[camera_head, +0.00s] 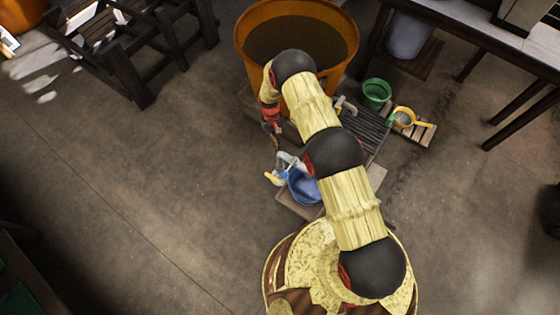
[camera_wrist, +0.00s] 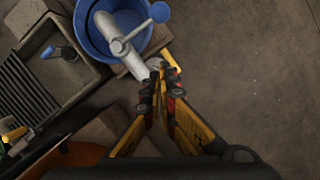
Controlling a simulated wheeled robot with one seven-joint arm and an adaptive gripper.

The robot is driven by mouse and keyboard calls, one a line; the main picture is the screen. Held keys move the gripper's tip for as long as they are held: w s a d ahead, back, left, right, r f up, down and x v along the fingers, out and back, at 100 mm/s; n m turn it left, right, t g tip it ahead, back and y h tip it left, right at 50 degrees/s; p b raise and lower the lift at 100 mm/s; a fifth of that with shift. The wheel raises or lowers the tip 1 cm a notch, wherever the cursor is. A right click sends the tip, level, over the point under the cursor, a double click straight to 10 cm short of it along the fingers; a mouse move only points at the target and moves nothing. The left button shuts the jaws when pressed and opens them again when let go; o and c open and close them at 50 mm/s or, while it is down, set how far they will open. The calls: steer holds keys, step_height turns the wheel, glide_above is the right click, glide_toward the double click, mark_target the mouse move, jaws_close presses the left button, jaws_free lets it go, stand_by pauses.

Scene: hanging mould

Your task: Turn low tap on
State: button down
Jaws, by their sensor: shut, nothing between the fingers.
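The low tap (camera_head: 285,161) is a pale grey pipe with its spout over a blue bucket (camera_head: 305,188). In the wrist view the tap (camera_wrist: 123,48) crosses the bucket (camera_wrist: 88,42), and a small blue knob (camera_wrist: 160,12) stands off it on a thin stem. My gripper (camera_head: 274,140) is just above the tap in the head view. In the wrist view my gripper (camera_wrist: 163,78) is shut and empty, with its fingertips by the near end of the pipe. I cannot tell whether they touch it. A yellow piece (camera_head: 272,178) shows beside the tap.
A large orange tub (camera_head: 245,55) stands behind my arm. A second tap (camera_head: 345,105), a slatted grate (camera_head: 368,130), a green bucket (camera_head: 376,93) and a yellow-handled round item (camera_head: 404,118) lie to the right. A dark wooden frame (camera_head: 130,75) stands upper left.

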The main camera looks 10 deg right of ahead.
mark_target(290, 167)
steer(key=shift+w, duration=0.2)
steer(key=shift+f, duration=0.15)
steer(key=s+d+f+b, duration=0.1)
steer(key=s+f+b, duration=0.2)
steer(key=s+f, duration=0.3)
steer(key=x, duration=0.2)
steer(key=shift+f+b, duration=0.3)
steer(key=shift+f, duration=0.15)
